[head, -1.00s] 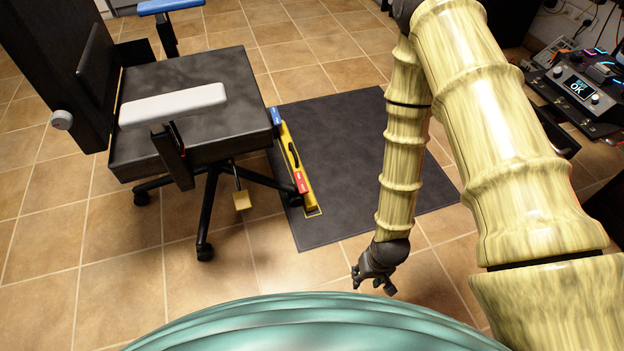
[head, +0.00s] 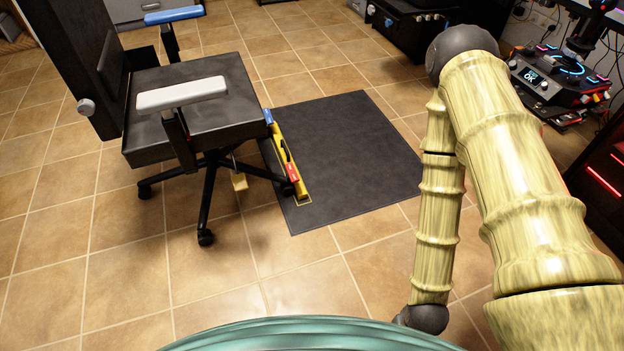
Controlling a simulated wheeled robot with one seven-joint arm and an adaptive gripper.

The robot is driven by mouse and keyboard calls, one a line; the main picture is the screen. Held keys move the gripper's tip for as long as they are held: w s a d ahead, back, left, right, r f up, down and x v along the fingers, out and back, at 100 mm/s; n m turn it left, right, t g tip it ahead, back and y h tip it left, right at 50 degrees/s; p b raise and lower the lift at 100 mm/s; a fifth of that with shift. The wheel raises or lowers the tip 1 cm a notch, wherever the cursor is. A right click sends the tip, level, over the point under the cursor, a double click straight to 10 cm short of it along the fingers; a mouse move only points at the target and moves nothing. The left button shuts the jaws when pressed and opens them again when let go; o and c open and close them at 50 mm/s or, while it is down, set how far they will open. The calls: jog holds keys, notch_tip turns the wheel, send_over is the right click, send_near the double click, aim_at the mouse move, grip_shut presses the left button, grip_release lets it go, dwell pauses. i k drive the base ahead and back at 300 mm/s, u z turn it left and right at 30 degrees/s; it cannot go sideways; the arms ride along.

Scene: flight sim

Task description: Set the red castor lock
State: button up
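The red castor lock (head: 291,172) is a small red piece near the front end of a yellow bar (head: 279,150). The bar lies along the left edge of a dark mat, beside the office chair (head: 190,110), and has a dark handle and a blue piece (head: 268,117) at its far end. A chair castor is close to the red piece; I cannot tell if they touch. My arm hangs at the right, and its lower end is at the bottom edge of the head view. My gripper is hidden behind my green body.
The dark mat (head: 350,145) is bare apart from the bar. Chair legs with castors (head: 205,237) spread left of it, with a small yellow block (head: 239,181) beneath the seat. A desk with devices (head: 550,80) stands at the right. Tiled floor in front is clear.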

aim_at(290, 168)
jog(key=z, duration=1.15)
jog(key=i, duration=1)
jog(key=u, duration=2.35)
